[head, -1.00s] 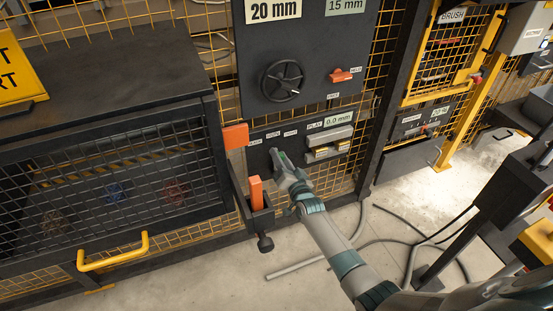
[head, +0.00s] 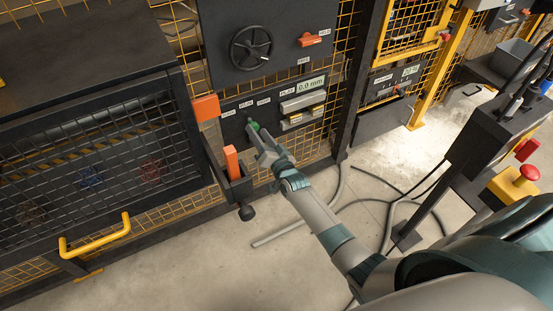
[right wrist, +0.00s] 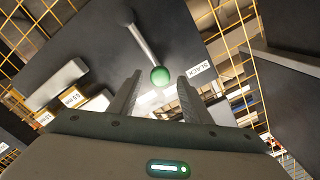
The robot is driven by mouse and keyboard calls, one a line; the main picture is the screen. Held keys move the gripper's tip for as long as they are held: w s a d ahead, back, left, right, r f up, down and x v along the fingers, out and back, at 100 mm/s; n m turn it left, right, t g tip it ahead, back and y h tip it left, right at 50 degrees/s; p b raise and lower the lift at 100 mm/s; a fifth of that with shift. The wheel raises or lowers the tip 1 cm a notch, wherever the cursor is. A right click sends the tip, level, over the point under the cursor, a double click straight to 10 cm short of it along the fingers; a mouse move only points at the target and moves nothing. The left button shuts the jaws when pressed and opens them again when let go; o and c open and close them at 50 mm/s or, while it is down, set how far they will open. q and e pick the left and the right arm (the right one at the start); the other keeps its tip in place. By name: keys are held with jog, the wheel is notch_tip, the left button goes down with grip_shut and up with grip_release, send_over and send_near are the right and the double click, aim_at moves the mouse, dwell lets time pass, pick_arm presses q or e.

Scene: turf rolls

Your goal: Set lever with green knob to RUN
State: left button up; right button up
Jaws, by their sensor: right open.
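The green knob (head: 255,126) sits at the end of a lever on the dark control panel (head: 235,132). In the right wrist view the green knob (right wrist: 160,76) and its grey lever rod (right wrist: 143,44) show clearly. My right gripper (right wrist: 157,86) is open, with one finger on each side of the knob near the fingertips; I cannot tell whether either touches it. In the head view my right gripper (head: 263,142) reaches the panel from below right. A SLACK label (right wrist: 190,70) shows right of the knob in the wrist view. My left gripper is not in view.
A display reading 0.0 mm (head: 311,84) is right of the lever. A black handwheel (head: 251,48) and a red-orange switch (head: 310,40) are above. An orange block (head: 206,108) and an upright orange bar (head: 231,160) are close left. A mesh cage (head: 100,150) stands farther left.

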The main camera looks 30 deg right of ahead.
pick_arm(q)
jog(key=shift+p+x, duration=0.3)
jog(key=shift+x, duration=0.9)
pick_arm(e)
jog(key=s, duration=1.3)
jog(key=shift+s+d, duration=0.2)
jog(key=shift+s, duration=0.05)
jog(key=s+a+f+n+g+y+p, duration=0.1)
jog(key=s+a+f+n+g+p, duration=0.25)
jog(key=s+f, duration=0.65)
jog(key=s+a+f+n+g+p, duration=0.3)
jog(key=s+f+g, duration=0.2)
jog(key=s+f, duration=0.5)
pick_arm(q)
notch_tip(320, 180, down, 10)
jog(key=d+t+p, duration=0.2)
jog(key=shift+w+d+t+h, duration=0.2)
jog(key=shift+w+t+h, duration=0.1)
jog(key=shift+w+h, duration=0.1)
pick_arm(e)
jog(key=s+a+f+n+g, duration=0.2)
jog(key=s+f+n+g, duration=0.1)
jog(key=s+f, duration=0.6)
jog(key=s+g, duration=0.1)
jog(key=s, duration=0.2)
jog(key=shift+s, duration=0.15)
